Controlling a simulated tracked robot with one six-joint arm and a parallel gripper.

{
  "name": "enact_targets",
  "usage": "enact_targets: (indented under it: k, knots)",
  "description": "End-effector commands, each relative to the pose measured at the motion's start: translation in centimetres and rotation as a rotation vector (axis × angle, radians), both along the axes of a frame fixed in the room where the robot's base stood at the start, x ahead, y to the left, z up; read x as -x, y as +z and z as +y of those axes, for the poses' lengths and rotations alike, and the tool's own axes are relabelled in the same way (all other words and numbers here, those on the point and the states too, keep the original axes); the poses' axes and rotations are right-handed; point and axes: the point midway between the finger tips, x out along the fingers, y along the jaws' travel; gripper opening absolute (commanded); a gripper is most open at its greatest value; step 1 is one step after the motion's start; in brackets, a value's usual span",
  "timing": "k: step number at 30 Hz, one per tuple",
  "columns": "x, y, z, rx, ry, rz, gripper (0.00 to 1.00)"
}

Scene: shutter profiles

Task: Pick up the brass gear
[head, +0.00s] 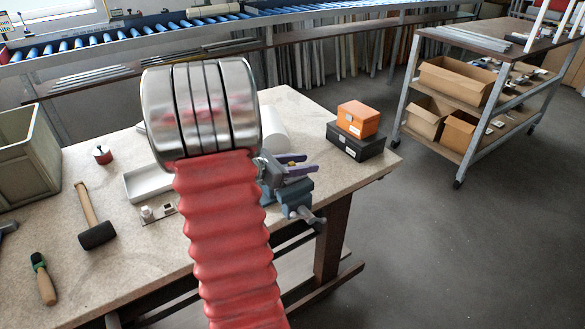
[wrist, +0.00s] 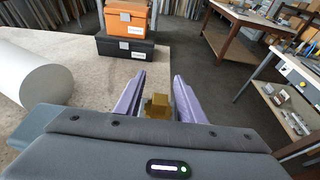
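A brass-coloured block-like piece (wrist: 157,105), which I take to be the brass gear, shows in the wrist view between the two purple fingers. My gripper (wrist: 159,76) is open, with one finger on each side of the piece and narrow gaps that look clear. In the head view my gripper (head: 307,163) is over the blue-grey vise (head: 290,196) at the bench's right front edge. My red ribbed arm and its metal joint hide part of that area, and the gear is not clear there.
An orange box (head: 358,118) sits on a black case (head: 355,142) beyond the gripper. A white roll (wrist: 30,70) lies left of it. A mallet (head: 95,220) and a white tray (head: 150,181) are on the bench (head: 65,290). Open floor lies to the right.

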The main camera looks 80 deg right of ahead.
Motion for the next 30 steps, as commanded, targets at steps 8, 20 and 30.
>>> enact_targets:
  k: [8,20,30]
  knots:
    - [-0.04,0.01,0.03,0.000,0.000,0.000,0.36]
    - [-0.06,0.01,0.04,0.000,0.000,0.000,0.20]
    - [-0.06,0.01,0.04,0.000,0.000,0.000,0.05]
